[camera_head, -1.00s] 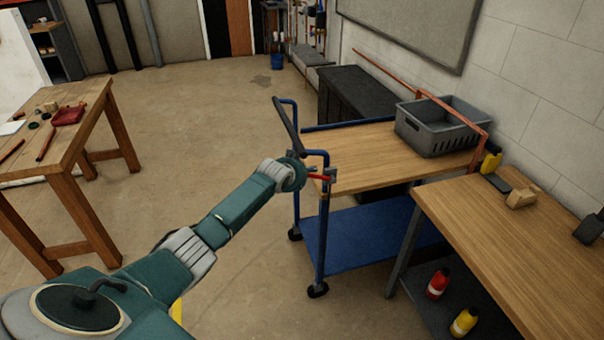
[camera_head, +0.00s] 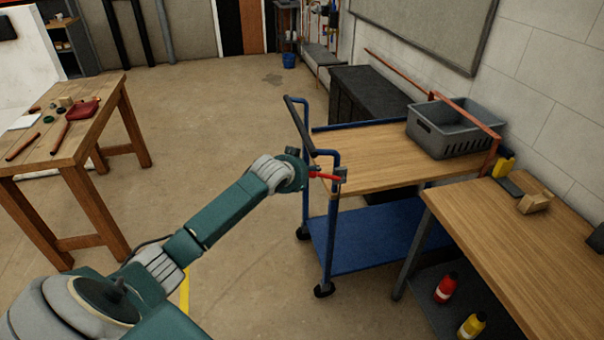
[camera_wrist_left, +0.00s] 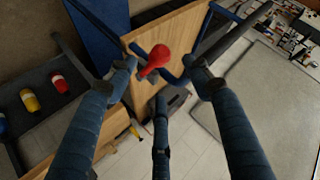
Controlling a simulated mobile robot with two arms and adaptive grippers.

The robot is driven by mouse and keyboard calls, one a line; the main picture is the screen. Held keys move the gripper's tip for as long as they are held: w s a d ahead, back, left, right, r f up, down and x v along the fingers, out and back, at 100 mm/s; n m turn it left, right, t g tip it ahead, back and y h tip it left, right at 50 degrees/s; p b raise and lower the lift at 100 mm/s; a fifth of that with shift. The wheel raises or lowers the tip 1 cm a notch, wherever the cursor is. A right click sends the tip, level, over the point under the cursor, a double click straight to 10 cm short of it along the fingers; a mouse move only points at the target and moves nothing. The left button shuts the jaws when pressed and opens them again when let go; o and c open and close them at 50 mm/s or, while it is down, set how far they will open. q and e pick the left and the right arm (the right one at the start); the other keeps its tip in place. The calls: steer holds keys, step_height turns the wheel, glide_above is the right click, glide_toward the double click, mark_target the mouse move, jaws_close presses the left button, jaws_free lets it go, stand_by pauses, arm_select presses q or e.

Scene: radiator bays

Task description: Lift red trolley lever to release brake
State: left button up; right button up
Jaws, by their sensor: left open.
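The blue trolley (camera_head: 330,245) with a wooden top stands right of centre in the head view. Its red lever (camera_head: 325,176) is at the near left corner, below the dark push handle (camera_head: 299,128). My left gripper (camera_head: 317,164) is at that corner, with its fingers around the lever area. In the left wrist view the lever's red rounded end (camera_wrist_left: 155,59) lies between the spread fingertips of my open left gripper (camera_wrist_left: 160,68). A gap shows on both sides of it. Contact with the lever's underside cannot be made out. My right gripper is not in view.
A grey crate (camera_head: 455,133) sits on the trolley top. A wooden workbench (camera_head: 500,235) stands close on the right, with red and yellow bottles (camera_head: 446,287) on its lower shelf. Another wooden table (camera_head: 75,140) is at left. The floor between is clear.

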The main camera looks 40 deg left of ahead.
arm_select(q)
steer(key=v, duration=0.3)
steer(key=shift+d, duration=0.1)
stand_by(0.4)
steer(key=s+d+f+g+b, duration=0.15)
steer(key=s+f, duration=0.45)
steer(key=f, duration=0.7)
steer(key=s+d+f+n+g, duration=0.1)
steer(key=s+d+f+g, duration=0.1)
steer(key=s+f, duration=0.8)
steer(key=s+d+f+g+b, duration=0.1)
steer(key=s+f, duration=0.2)
steer(key=f, duration=1.3)
steer(key=s+d+f+g+b, duration=0.1)
steer(key=s+d+f, duration=0.4)
steer(key=s, duration=0.8)
steer(key=s+d+f+g+h+b, duration=0.1)
steer(key=s+d+f+g, duration=0.1)
steer(key=s+d+f, duration=0.4)
steer(key=s+d+f+g+h+b, duration=0.1)
steer(key=s+d+f, duration=0.4)
steer(key=s, duration=1.6)
step_height(320, 180, down, 5)
steer(key=shift+d+f+g, duration=0.2)
steer(key=shift+d+g, duration=0.05)
steer(key=shift+g, duration=0.3)
